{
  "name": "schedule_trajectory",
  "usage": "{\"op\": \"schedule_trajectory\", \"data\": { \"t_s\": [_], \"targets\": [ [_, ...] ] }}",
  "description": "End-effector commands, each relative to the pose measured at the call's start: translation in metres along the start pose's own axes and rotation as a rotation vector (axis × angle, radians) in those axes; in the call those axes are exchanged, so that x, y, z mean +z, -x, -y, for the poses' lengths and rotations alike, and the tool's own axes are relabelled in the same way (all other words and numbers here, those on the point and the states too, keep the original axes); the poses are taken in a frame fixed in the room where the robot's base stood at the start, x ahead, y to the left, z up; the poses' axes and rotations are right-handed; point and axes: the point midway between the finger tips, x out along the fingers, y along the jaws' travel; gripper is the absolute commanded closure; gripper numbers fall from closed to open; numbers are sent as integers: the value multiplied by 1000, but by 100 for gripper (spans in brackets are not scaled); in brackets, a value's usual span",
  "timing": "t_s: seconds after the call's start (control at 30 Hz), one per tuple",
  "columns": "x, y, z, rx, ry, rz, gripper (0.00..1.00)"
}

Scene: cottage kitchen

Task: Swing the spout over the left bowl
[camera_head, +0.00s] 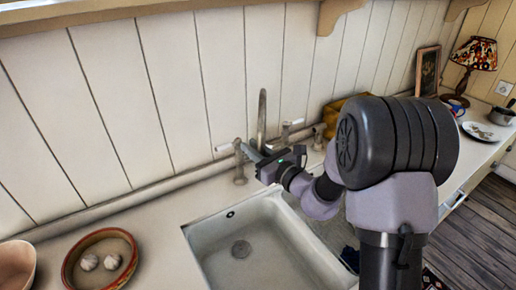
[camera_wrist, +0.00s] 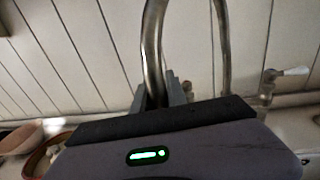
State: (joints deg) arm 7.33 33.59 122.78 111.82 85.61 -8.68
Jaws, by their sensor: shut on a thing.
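The metal spout (camera_head: 262,116) rises behind the sink, between two tap handles. My gripper (camera_head: 258,154) is at the spout from the front. In the wrist view my gripper (camera_wrist: 157,94) has its fingers on either side of a curved metal pipe of the spout (camera_wrist: 152,50) and is shut on it. A second length of metal pipe (camera_wrist: 223,50) stands to its right. The left bowl (camera_head: 215,249) is the pale sink basin with a round drain, in front of and below the gripper. My arm hides the sink's right side. The spout's outlet is not clear.
A tap handle (camera_head: 239,160) stands left of the gripper and another (camera_head: 286,134) to its right. A dish (camera_head: 68,269) with two pale bulbs and a pinkish bowl (camera_head: 16,266) stand at the left. A lamp (camera_head: 474,55) and plate (camera_head: 481,131) are far right. The plank wall is close behind.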

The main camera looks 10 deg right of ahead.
Motion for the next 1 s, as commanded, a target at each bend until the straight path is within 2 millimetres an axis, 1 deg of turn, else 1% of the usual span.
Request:
{"op": "schedule_trajectory", "data": {
  "t_s": [0.03,0.53,0.57,0.6,0.67,1.0],
  "targets": [
    [5,-2,2,-6,3,11,100],
    [6,-3,3,-9,4,13,100],
    [6,-3,3,-9,4,13,81],
    [6,-3,2,-9,4,13,73],
    [5,-2,2,-8,4,11,61],
    [3,0,1,-5,2,6,61]
  ]
}}
